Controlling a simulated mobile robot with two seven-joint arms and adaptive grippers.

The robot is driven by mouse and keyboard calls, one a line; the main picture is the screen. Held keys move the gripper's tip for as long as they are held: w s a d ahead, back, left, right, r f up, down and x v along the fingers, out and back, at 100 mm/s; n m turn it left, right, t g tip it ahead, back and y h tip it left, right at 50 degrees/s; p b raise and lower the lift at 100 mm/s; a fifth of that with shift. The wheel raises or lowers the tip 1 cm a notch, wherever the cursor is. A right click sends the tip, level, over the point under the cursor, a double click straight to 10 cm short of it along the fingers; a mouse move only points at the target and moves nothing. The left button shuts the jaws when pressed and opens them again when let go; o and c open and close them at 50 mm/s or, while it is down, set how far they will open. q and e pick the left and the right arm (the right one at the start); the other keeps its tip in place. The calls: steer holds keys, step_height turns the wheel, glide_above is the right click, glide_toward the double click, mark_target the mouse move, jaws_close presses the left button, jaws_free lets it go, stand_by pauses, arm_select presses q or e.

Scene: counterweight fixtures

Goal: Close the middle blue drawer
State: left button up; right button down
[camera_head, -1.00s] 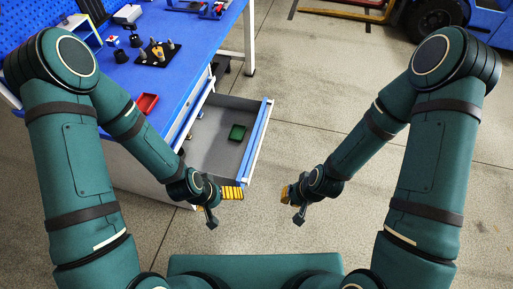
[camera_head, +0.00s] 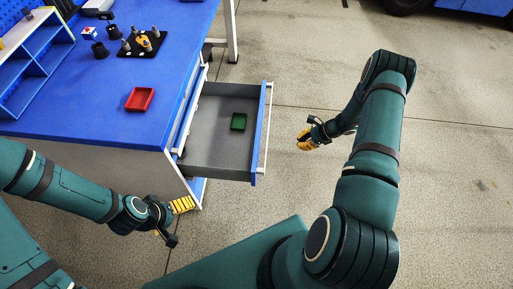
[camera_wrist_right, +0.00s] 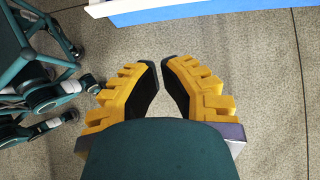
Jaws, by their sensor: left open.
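The blue-fronted drawer (camera_head: 259,150) is pulled out from the workbench in the head view, with a white handle along its outer face. A small green tray (camera_head: 238,121) lies inside it. My left gripper (camera_head: 182,205) is open and empty, below the bench's near corner and to the left of the drawer front. My right gripper (camera_head: 305,141) is to the right of the drawer front, apart from it. A blue and white edge, likely the drawer front (camera_wrist_right: 200,10), crosses the top there.
The blue workbench (camera_head: 80,120) carries a red tray (camera_head: 140,99), a black board with pegs (camera_head: 141,42) and a blue shelf rack (camera_head: 38,62). Open floor (camera_head: 430,180) lies right of the drawer. A blue vehicle stands at the top right.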

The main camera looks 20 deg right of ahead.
arm_select(q)
steer(key=shift+w+f+b, duration=0.2)
steer(key=shift+f+b, duration=0.7)
steer(key=shift+b, duration=0.05)
arm_select(e)
steer(key=w+a+r+x, duration=0.1)
steer(key=r+x, duration=0.1)
steer(key=x, duration=1)
steer(key=shift+w+a+f, duration=0.25)
steer(key=shift+w+a, duration=0.15)
steer(key=shift+w, duration=0.05)
steer(key=shift+a, duration=0.1)
